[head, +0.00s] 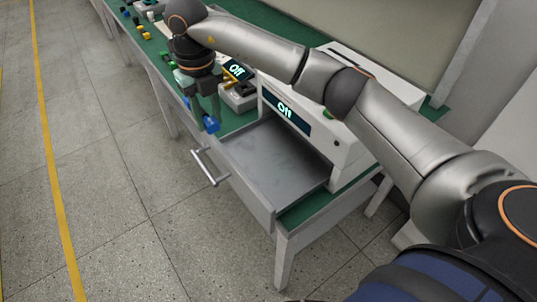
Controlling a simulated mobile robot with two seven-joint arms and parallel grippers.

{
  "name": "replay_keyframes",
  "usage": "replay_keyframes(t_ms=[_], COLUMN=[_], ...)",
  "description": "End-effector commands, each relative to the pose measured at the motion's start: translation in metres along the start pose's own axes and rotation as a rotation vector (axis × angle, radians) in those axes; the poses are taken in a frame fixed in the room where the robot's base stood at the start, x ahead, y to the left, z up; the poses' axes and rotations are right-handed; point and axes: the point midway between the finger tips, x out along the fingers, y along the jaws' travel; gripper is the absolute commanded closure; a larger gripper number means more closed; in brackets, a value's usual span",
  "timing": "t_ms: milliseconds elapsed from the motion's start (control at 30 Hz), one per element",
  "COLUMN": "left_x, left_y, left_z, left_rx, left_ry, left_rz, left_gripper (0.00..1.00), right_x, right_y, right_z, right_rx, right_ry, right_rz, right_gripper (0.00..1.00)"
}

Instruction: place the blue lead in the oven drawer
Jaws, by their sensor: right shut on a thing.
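The oven (318,128) is a white box on the green bench, with a dark display reading "Off". Its grey drawer (270,158) is pulled out and looks empty, with a bar handle (209,167) at its front. My right gripper (208,118) points down and is shut on the blue lead (211,125). The lead is a small blue piece at the fingertips, partly hidden by them. They appear just beyond the drawer's far left corner, above the bench edge. I cannot tell the exact height. My left gripper is not in view.
A second device (238,91) with an "Off" display stands behind the gripper. Several small yellow, blue and green parts (141,30) lie along the far bench. The tiled floor (95,150) left of the bench is clear, with a yellow line.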

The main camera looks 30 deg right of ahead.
Motion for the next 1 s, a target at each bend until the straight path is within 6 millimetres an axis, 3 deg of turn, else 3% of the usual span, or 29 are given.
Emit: replay_keyframes(t_ms=[333, 500, 867, 1000], left_x=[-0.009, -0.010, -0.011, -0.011], left_y=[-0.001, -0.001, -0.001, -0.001], left_z=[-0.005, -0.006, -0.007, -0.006], left_rx=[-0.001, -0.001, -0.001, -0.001], left_ry=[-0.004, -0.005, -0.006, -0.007], left_rz=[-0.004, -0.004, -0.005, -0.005], left_gripper=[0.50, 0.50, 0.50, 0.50], right_x=[0.035, 0.067, 0.094, 0.115], right_y=[-0.063, -0.082, -0.098, -0.099], right_z=[-0.054, -0.071, -0.085, -0.086], right_rx=[0.003, 0.002, 0.000, 0.001], right_ry=[0.004, 0.005, 0.002, 0.002], right_rz=[-0.004, -0.002, -0.002, 0.000], right_gripper=[1.00, 1.00, 1.00, 1.00])
